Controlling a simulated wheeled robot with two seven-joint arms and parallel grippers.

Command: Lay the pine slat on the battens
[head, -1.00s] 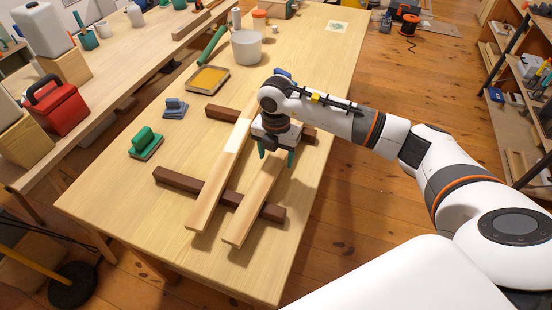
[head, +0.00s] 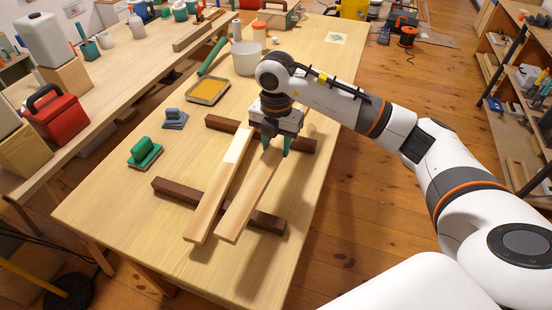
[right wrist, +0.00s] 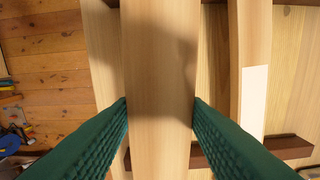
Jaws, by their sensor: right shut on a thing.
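The pine slat (head: 247,200), a long pale board, is held near its far end by my right gripper (head: 275,146). Its green fingers are shut on the slat's two sides, as the slat in the right wrist view (right wrist: 159,70) also shows. The slat looks wider there than the neighbouring slat, so it seems raised above it. Two dark brown battens lie across the table, a near batten (head: 176,190) and a far batten (head: 222,124). The held slat passes over the near batten; contact cannot be told. My left gripper is not in view.
A second pale slat (head: 215,196) with a white patch lies across the battens, just left of the held one. A green-handled block (head: 144,153), a blue-grey block (head: 174,118) and a yellow tray (head: 208,90) stand left. The table's right edge is close by.

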